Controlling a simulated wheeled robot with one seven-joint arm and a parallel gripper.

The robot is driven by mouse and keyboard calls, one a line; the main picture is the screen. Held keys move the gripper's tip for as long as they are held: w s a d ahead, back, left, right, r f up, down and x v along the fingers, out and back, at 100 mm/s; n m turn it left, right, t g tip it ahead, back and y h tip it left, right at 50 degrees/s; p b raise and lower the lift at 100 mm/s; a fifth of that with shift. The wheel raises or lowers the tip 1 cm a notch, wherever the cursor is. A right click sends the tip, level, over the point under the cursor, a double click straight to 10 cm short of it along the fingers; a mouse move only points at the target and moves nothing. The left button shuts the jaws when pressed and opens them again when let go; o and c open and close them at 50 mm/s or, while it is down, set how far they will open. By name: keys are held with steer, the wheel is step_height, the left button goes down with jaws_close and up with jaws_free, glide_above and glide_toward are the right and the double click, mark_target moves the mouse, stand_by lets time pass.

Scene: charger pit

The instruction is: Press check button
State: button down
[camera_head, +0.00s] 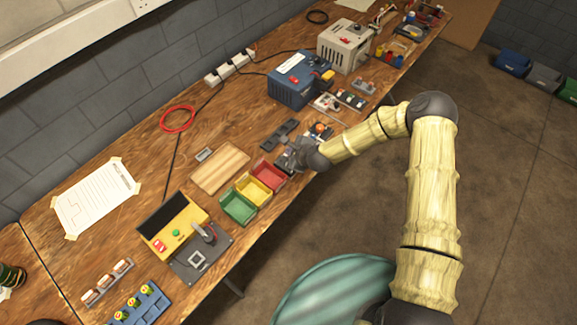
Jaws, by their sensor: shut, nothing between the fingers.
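A yellow device (192,215) with a dark screen lies on the bench at lower left. It carries a round green button (176,233) and a red switch or button (159,246). I cannot read any label, so which one is the check button does not show. A dark plate (212,256) with a pale square socket and a black lever joins its right side. My gripper (285,158) is shut and empty. It hangs over the bench near the red bin, well up and to the right of the yellow device, apart from the buttons. Its fingertips are small and hard to make out.
Green (238,208), yellow (251,189) and red (268,173) bins stand between my gripper and the yellow device. A wooden board (220,168) lies behind them. A blue box (297,85) and a grey box (342,47) stand farther off. A blue rack (140,305) is at lower left.

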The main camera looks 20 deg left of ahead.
steer(key=shift+f+b, duration=1.55)
steer(key=shift+f, duration=0.9)
steer(key=shift+f, duration=0.1)
steer(key=shift+f+b, duration=0.3)
steer(key=shift+b, duration=0.1)
steer(key=shift+f+b, duration=0.35)
steer(key=shift+f, duration=0.05)
stand_by(0.6)
steer(key=shift+r+p, duration=0.55)
steer(key=shift+r, duration=0.3)
steer(key=shift+r+p, duration=1.65)
steer(key=shift+r, duration=0.85)
